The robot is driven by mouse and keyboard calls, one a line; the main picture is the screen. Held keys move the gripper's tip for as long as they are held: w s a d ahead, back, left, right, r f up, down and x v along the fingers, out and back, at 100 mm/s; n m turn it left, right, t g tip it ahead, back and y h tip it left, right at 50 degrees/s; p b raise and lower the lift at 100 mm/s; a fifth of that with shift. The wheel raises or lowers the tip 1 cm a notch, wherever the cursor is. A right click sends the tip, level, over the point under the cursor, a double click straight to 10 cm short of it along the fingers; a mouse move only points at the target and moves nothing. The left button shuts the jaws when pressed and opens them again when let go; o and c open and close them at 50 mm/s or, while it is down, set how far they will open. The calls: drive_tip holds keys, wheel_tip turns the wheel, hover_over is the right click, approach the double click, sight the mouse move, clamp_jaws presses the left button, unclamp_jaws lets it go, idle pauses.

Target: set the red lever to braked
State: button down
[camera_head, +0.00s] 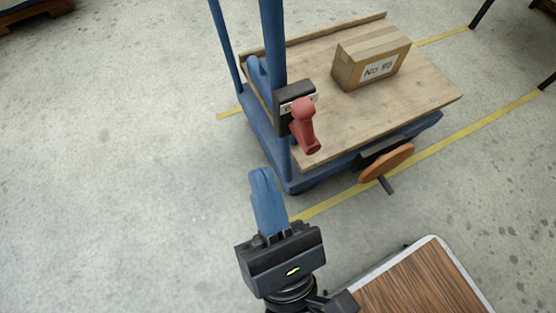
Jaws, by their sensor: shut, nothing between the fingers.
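The red lever (305,127) is mounted on a dark bracket (291,95) on the blue upright post of a cart. It points downward and slightly right, with its thicker end low. A light label strip shows on the bracket, but its writing is too small to read. My gripper (262,172) is below and left of the lever in the picture, apart from it. Its blue fingers are shut together and hold nothing. They point up the picture toward the cart's near left corner.
The blue cart has a wooden deck (340,132) carrying a cardboard box (370,58). An orange wheel-like part (387,163) sits at its near side. A wood-topped surface with a pale edge (420,285) is at the lower right. Grey floor at left is clear.

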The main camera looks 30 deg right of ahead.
drive_tip(key=s+a+p, duration=0.1)
drive_tip(key=s+a, duration=0.3)
drive_tip(key=s, duration=0.1)
drive_tip(key=shift+s+f, duration=0.3)
drive_tip(key=shift+f, duration=0.1)
drive_tip(key=shift+d, duration=0.15)
drive_tip(key=s+d+f+m+g+y, duration=0.1)
drive_tip(key=s+d+m+g+y, duration=0.25)
drive_tip(key=d+m, duration=0.9)
drive_tip(key=s+d+f+m+g+y, duration=0.15)
drive_tip(key=s+d+m+g, duration=0.45)
drive_tip(key=m, duration=1.2)
wheel_tip(320, 180, up, 34)
drive_tip(key=p, duration=3.3)
drive_tip(key=shift+w+d+p, duration=0.25)
drive_tip(key=shift+d+p, duration=0.1)
drive_tip(key=shift+n+t, duration=0.25)
